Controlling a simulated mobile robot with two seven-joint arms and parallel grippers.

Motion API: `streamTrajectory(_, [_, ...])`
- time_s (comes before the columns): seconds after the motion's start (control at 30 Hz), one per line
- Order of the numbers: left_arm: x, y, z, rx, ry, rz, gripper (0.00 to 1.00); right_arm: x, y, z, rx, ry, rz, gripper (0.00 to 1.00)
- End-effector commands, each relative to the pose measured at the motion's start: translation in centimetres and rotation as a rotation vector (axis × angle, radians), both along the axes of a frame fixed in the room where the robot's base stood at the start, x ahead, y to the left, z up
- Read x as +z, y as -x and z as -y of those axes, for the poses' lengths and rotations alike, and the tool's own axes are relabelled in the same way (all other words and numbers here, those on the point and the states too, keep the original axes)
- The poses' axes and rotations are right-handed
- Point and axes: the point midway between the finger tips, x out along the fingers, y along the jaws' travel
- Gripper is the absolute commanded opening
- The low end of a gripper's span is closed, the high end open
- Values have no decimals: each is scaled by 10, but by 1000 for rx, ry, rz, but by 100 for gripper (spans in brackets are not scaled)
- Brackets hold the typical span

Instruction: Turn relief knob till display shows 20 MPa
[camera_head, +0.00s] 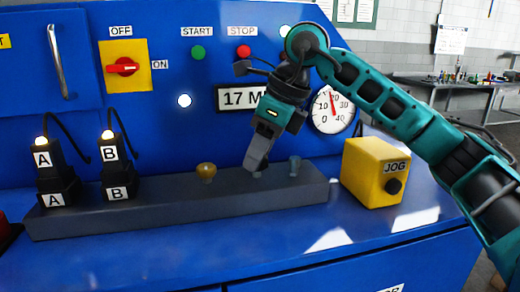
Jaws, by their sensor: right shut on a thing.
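My right gripper (256,163) reaches down to the grey manifold block (120,217) and is shut on a small knob on its top, probably the relief knob. The fingers hide most of that knob, and no label for it is readable. The display (229,98) on the blue panel reads "17 M", with the rest of its text hidden behind my right wrist. A round gauge (341,117) to the right has a red needle pointing up, near 20. My left gripper is not in view.
A brass knob (206,171) stands left of my gripper and a blue-grey one (294,165) right of it. Plugs A (56,180) and B (117,175) stand at the left. A yellow JOG box (365,172) sits at the right. The front ledge is clear.

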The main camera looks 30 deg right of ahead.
Motion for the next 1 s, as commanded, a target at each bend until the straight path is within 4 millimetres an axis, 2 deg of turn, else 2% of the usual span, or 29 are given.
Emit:
streamTrajectory(0.5, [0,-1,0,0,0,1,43,1,1,-2,-330,1,2,13])
streamTrajectory(1.0, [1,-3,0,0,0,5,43,1,1,-2,-394,1,2,13])
